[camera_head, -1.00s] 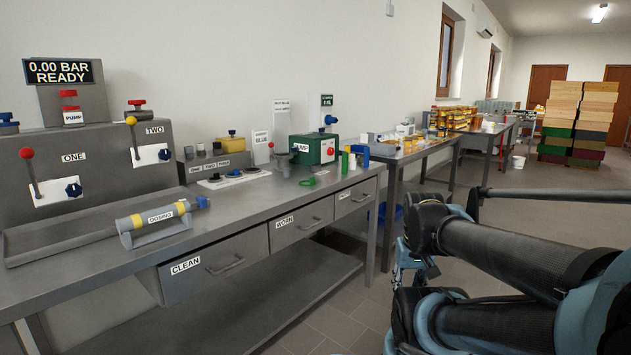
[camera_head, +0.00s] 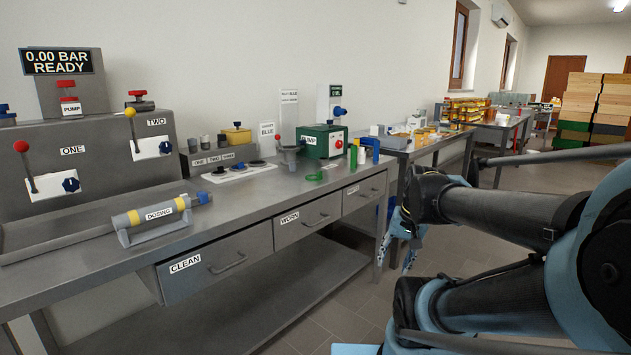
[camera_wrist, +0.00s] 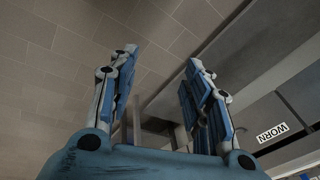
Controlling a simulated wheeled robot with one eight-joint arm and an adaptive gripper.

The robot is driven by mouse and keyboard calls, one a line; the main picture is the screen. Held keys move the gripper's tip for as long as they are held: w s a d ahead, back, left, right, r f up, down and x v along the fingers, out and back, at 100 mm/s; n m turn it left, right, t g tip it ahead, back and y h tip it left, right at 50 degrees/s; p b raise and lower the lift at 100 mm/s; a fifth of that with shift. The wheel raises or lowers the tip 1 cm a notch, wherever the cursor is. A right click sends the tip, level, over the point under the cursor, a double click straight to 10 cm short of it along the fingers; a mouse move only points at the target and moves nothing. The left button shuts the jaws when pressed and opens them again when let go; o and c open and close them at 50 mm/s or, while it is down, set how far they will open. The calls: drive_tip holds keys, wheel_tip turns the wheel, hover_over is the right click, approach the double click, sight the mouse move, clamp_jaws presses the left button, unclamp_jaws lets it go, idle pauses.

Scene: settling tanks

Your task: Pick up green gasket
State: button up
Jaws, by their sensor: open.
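The green gasket (camera_head: 314,177) is a small flat green piece lying on the steel bench top, in front of the green pump box, in the head view. My gripper (camera_head: 403,258) hangs beside the bench's right end, below its top, to the right of the gasket and apart from it. In the wrist view my gripper (camera_wrist: 158,85) shows two blue fingers spread apart with nothing between them. The gasket does not show in the wrist view.
The steel bench (camera_head: 225,202) has drawers labelled CLEAN, WORN (camera_head: 307,212) and PARTS-like unreadable. A green pump box (camera_head: 322,141), upright green, white and blue cylinders (camera_head: 361,155) and a dosing tube (camera_head: 160,214) stand on it. The floor right of the bench is open.

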drive_tip(key=w+a+r+m+t+y, duration=0.1)
drive_tip(key=w+a+r+m+y, duration=0.1)
drive_tip(key=w+r+m, duration=0.3)
drive_tip(key=w+a+r+m+y, duration=0.1)
drive_tip(key=w+a+m, duration=0.15)
drive_tip(key=w, duration=0.45)
drive_tip(key=w+a+r+m+t+y, duration=0.1)
drive_tip(key=w+a+r+m+y, duration=0.1)
drive_tip(key=w+a+r+m, duration=0.3)
drive_tip(key=m+t+y, duration=0.3)
drive_tip(key=m+y, duration=0.1)
drive_tip(key=m, duration=0.6)
approach(320, 172)
drive_tip(key=shift+x, duration=4.45)
drive_tip(key=shift+w+d+f, duration=0.1)
drive_tip(key=shift+d+f, duration=0.05)
drive_tip(key=shift+c, duration=0.2)
drive_tip(key=c, duration=0.9)
